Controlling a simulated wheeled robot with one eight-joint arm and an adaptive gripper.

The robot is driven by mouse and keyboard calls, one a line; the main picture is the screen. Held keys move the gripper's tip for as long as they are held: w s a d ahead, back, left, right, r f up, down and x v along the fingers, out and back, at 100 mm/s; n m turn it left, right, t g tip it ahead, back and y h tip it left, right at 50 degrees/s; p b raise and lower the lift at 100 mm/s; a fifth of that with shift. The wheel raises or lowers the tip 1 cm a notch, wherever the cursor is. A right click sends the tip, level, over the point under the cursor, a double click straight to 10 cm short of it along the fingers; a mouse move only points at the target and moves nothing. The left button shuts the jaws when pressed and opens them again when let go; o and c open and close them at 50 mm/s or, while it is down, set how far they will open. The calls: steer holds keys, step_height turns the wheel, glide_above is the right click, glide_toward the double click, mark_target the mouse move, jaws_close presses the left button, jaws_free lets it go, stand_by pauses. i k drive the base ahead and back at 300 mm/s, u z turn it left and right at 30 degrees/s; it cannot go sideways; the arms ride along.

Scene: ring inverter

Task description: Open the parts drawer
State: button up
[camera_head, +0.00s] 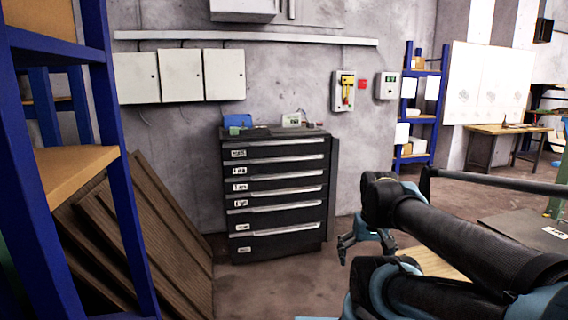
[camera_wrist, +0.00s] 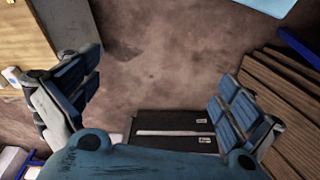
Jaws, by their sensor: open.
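The parts drawer cabinet (camera_head: 278,194) is a dark chest against the grey wall, with several stacked drawers, pale full-width handle strips and white labels at their left. All its drawers look shut. It also shows in the wrist view (camera_wrist: 172,121) at the bottom centre, partly hidden by my gripper. My gripper (camera_head: 357,252) hangs open and empty, in front and to the right of the cabinet in the head view, apart from it.
Brown wooden boards (camera_head: 150,232) lean left of the cabinet, behind a blue shelf rack (camera_head: 120,150). A blue item (camera_head: 238,121) and a small device (camera_head: 291,120) sit on the cabinet top. Bare floor (camera_head: 285,285) lies in front of the cabinet.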

mark_target(304, 146)
steer(key=k, duration=0.6)
steer(key=z, duration=0.45)
steer(key=i, duration=1.45)
steer(key=u, duration=0.5)
